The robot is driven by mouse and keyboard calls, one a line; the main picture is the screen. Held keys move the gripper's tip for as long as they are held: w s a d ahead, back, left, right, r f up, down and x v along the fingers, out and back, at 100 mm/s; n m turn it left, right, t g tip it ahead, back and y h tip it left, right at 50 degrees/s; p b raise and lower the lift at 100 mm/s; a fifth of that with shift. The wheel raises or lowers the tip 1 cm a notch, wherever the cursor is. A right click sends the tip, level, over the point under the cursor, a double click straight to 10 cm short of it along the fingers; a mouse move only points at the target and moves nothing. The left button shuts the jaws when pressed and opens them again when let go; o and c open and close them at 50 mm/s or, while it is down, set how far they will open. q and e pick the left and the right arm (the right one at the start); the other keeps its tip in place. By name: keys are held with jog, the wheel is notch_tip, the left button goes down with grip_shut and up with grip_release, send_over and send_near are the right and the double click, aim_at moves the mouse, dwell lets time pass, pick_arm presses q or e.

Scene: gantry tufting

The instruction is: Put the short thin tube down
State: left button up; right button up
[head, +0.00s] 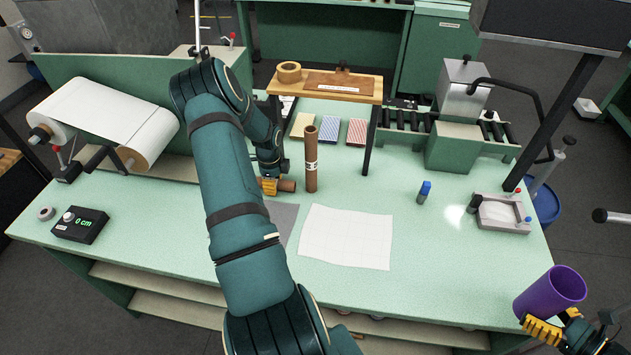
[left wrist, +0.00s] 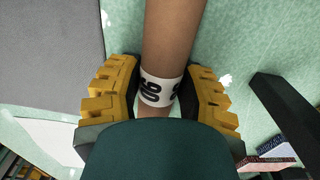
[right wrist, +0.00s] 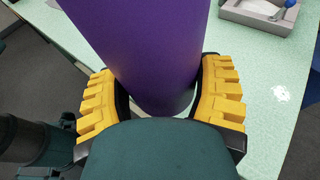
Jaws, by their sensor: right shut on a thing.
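A short thin brown tube (head: 287,186) lies level, low over or on the bench top; I cannot tell if it touches. My left gripper (head: 268,186) is around it. In the left wrist view the tube (left wrist: 172,40) with its white label runs between the fingers of my left gripper (left wrist: 160,88), close to both pads; contact is unclear. My right gripper (head: 543,329) is shut on a wide purple tube (head: 552,290) at the bench's front right corner. The right wrist view shows the purple tube (right wrist: 150,50) between the fingers of my right gripper (right wrist: 162,105).
A taller brown tube (head: 311,165) stands upright just right of my left gripper. A white gridded sheet (head: 346,237) lies in front. A wooden shelf (head: 325,86) stands behind. A blue-capped bottle (head: 424,192) and a grey tray (head: 502,214) are on the right.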

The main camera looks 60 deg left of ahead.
pick_arm(q)
grip_shut()
notch_tip(320, 180, up, 10)
dwell(0.5)
dwell(0.5)
